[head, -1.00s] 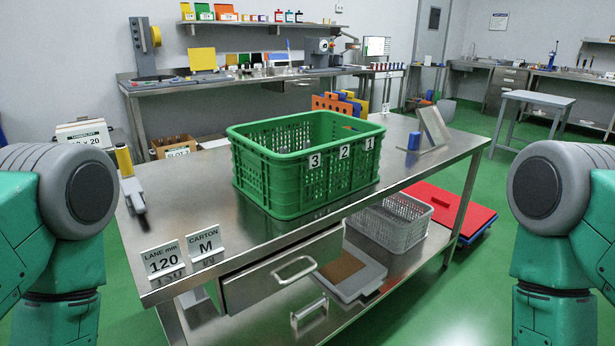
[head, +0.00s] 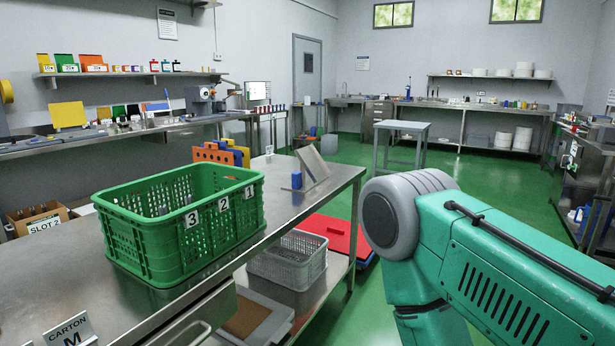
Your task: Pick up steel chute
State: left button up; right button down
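I cannot tell for certain which thing is the steel chute. A tilted grey metal plate on a stand (head: 312,166) is at the far end of the steel table, beside a small blue block (head: 296,180). A green crate (head: 165,243) with labels 3, 2 and 1 stands on the table nearer to me. Grey pieces show dimly inside it, mostly hidden by its walls. Neither gripper is in view. Only my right upper arm shows, at the right.
The steel table (head: 65,285) fills the lower left. A grey basket (head: 288,262) is on its lower shelf, with a red flat thing (head: 333,233) beyond. A grey stool (head: 403,127) stands farther back. Green floor is open between the stool and table.

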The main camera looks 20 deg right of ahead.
aim_at(310, 160)
jog(key=i+l+z, duration=0.1)
jog(key=i+l, duration=0.35)
jog(key=l, duration=0.25)
jog(key=i+l, duration=0.5)
jog(key=l, duration=0.15)
jog(key=z, duration=0.05)
